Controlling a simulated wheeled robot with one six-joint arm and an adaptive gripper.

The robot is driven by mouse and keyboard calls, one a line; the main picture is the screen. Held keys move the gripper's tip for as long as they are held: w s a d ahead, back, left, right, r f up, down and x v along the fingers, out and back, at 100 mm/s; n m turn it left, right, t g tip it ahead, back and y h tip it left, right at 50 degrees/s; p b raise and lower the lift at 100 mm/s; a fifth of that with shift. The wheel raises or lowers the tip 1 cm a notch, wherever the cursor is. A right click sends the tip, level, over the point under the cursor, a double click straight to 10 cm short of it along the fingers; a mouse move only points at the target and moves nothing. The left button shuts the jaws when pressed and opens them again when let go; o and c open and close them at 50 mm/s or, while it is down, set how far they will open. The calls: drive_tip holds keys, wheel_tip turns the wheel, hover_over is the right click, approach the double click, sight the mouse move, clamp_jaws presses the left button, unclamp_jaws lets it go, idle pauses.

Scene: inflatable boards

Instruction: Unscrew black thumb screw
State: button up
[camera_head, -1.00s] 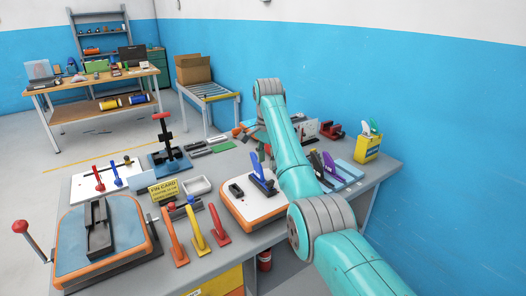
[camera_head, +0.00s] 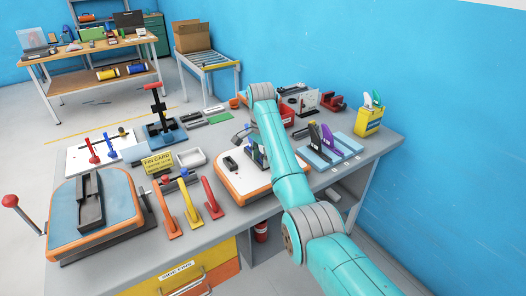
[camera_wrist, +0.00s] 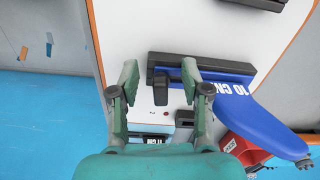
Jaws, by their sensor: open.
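A white board (camera_head: 228,181) with an orange edge lies on the grey bench, partly behind my arm; its white surface (camera_wrist: 128,28) fills the middle of the wrist view. A black bar (camera_wrist: 228,68) on it holds a blue fin (camera_wrist: 250,112) with white lettering. A black upright piece (camera_wrist: 160,92), which looks like the thumb screw, stands at the bar's left end. My gripper (camera_wrist: 160,72) is open, with one finger on each side of this piece and a visible gap on both sides. I cannot tell its height above the piece.
A small black block (camera_head: 230,163) sits on the board's left part. Orange, yellow and red levers (camera_head: 190,208) stand left of the board. A blue stand with dark and purple fins (camera_head: 328,150) is to the right. A red bin (camera_wrist: 240,150) lies below the fin.

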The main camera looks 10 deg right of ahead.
clamp_jaws()
drive_tip(key=c, duration=0.8)
unclamp_jaws()
clamp_jaws()
drive_tip(key=shift+s+d+n, duration=0.1)
drive_tip(key=shift+n, duration=0.75)
drive_tip(key=shift+s+d+n, duration=0.1)
drive_tip(key=shift+n, duration=0.75)
drive_tip(key=shift+s+d+n, duration=0.15)
drive_tip(key=shift+n, duration=1.65)
